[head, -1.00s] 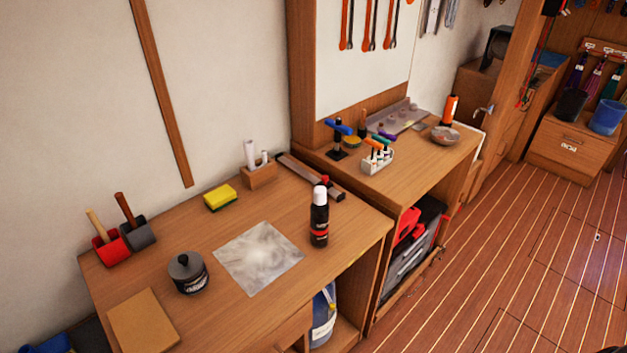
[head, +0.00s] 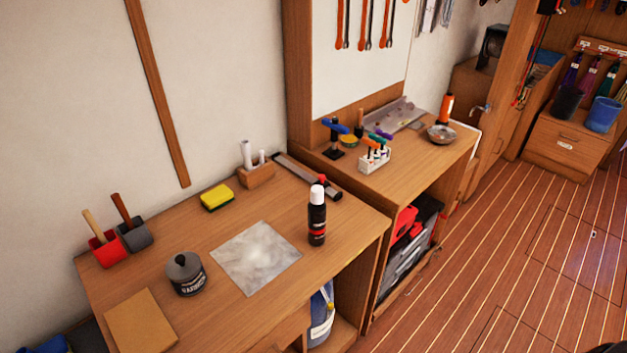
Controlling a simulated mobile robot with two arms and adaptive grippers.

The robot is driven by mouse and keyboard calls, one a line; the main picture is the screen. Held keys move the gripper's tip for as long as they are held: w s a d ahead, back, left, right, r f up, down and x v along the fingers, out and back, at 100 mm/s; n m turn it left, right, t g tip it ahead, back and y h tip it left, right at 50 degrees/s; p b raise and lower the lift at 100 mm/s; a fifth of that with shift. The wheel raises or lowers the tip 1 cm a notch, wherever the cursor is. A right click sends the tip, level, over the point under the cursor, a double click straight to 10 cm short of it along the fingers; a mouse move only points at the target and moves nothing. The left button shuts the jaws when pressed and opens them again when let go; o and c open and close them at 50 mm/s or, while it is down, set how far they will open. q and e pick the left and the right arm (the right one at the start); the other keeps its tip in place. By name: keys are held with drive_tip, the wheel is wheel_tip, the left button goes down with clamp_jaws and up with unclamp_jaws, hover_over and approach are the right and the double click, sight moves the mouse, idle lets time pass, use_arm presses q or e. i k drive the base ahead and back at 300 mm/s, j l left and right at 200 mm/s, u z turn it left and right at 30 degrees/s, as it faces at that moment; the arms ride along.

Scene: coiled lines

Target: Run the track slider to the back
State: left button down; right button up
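A dark, narrow track (head: 296,169) lies on the near wooden bench, close to its back right edge. A small red piece (head: 322,180), which looks like the slider, sits toward the track's near right end. The spray bottle stands just in front of that end and partly overlaps it in the view. Neither of my grippers is in the head view, so nothing is seen touching the track or the slider.
The near bench (head: 190,232) holds a black spray bottle (head: 317,220), a grey sheet (head: 256,257), a dark tin (head: 186,276), a yellow sponge (head: 216,198) and a wooden holder (head: 256,175). A second bench (head: 405,178) adjoins on the right. The striped floor at right is clear.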

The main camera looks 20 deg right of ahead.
sight(323, 182)
drive_tip(key=i+l+u, duration=0.1)
drive_tip(key=l+u, duration=0.2)
drive_tip(key=l, duration=0.35)
drive_tip(key=l+u, duration=0.3)
drive_tip(key=l, duration=0.3)
